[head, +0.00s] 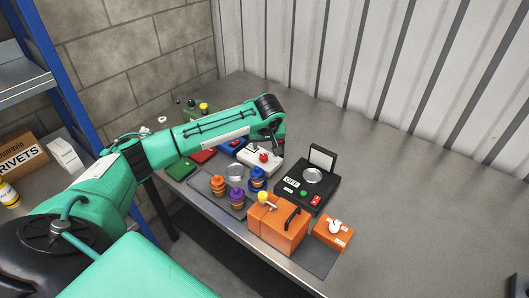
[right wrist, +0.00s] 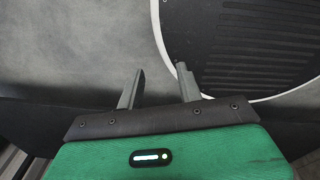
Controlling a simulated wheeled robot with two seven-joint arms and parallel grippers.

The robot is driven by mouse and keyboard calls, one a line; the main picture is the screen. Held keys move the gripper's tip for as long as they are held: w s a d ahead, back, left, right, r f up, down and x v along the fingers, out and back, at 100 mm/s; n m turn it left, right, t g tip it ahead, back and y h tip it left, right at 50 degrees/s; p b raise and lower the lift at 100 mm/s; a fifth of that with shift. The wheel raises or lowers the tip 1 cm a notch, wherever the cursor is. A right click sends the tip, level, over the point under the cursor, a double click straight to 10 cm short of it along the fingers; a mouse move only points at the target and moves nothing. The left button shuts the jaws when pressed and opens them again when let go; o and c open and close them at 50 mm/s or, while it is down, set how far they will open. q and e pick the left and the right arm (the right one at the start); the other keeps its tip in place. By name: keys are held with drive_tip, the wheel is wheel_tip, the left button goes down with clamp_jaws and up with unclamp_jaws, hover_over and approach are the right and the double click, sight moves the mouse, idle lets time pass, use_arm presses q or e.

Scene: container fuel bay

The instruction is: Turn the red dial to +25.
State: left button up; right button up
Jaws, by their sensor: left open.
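The red dial (head: 264,157) sits on a pale grey box (head: 248,153) near the middle of the bench in the head view. Its scale and setting are too small to read. My left gripper (head: 276,142) is just above and beside the dial, pointing down, with its jaws open. Whether a finger touches the dial cannot be told. My right gripper (right wrist: 160,68) shows in the right wrist view with its two fingers apart and nothing between them, away from the bench.
A black device (head: 306,182) with a raised lid stands right of the dial. An orange box (head: 277,224) and coloured knobbed pieces (head: 237,196) are in front. Red, blue and green boxes lie under my left arm.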

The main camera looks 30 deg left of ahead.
sight(264, 156)
use_arm(q)
drive_tip(key=p+x, duration=0.1)
drive_tip(key=x, duration=0.6)
drive_tip(key=shift+w+f+p, duration=0.1)
drive_tip(key=shift+f+p, duration=0.2)
drive_tip(key=shift+p, duration=0.05)
drive_tip(key=shift+w+a+f, duration=0.15)
drive_tip(key=shift+w+f, duration=0.05)
drive_tip(key=shift+f, duration=0.4)
drive_tip(key=c, duration=1)
use_arm(e)
drive_tip(key=shift+w+a+r, duration=0.25)
drive_tip(key=shift+w+r, duration=0.85)
drive_tip(key=shift+r, duration=0.15)
